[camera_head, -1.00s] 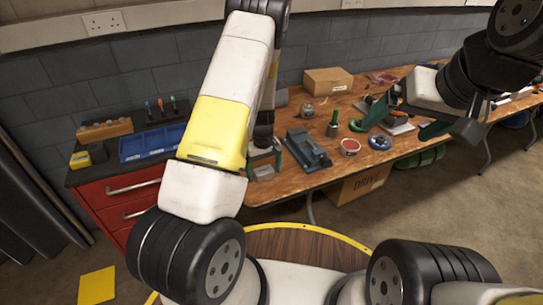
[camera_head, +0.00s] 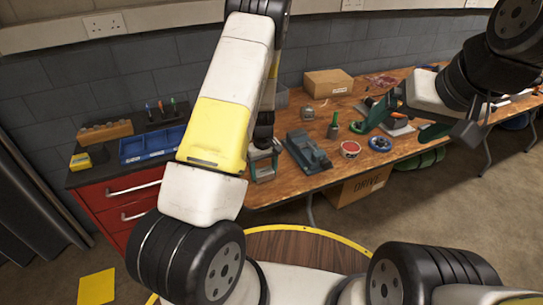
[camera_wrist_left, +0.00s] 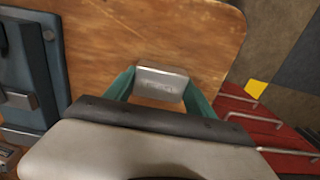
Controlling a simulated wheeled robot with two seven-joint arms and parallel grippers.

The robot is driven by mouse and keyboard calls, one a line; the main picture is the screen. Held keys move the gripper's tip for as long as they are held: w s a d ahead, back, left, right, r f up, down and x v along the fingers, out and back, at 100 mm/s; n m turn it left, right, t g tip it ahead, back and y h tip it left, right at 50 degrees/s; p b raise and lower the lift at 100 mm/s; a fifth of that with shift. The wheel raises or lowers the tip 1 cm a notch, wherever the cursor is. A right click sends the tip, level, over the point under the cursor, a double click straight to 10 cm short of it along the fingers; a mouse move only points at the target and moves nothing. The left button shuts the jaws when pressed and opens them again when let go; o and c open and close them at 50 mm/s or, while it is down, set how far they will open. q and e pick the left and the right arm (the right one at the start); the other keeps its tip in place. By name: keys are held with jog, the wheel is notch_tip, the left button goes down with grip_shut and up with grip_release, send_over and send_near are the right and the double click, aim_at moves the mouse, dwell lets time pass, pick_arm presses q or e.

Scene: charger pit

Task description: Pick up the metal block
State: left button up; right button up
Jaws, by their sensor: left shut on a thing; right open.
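The metal block (camera_wrist_left: 160,84) is a small silver-grey piece with faint markings on its face. In the left wrist view it sits between the two green fingers of my left gripper (camera_wrist_left: 158,92), which is shut on it near the edge of the wooden workbench (camera_wrist_left: 215,25). In the head view my left gripper (camera_head: 263,165) is at the bench's near left end, with the block (camera_head: 264,174) low between its fingers. I cannot tell whether the block touches the bench. My right gripper (camera_head: 405,122) is open and empty above the right part of the bench.
A grey-blue vise (camera_head: 307,152) stands just right of my left gripper. A red tape roll (camera_head: 350,149), a blue ring (camera_head: 380,143) and a cardboard box (camera_head: 328,83) are on the bench. A red drawer cabinet (camera_head: 125,200) with a blue tray (camera_head: 150,143) stands to the left.

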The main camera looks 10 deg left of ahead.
aim_at(264, 171)
pick_arm(q)
jog(key=shift+r, duration=0.5)
notch_tip(264, 171, up, 2)
jog(key=shift+r, duration=0.15)
jog(key=s+a+r, duration=0.1)
jog(key=s+a, duration=0.2)
jog(key=s, duration=1.2)
jog(key=shift+s, duration=0.35)
jog(key=shift+w+r, duration=0.1)
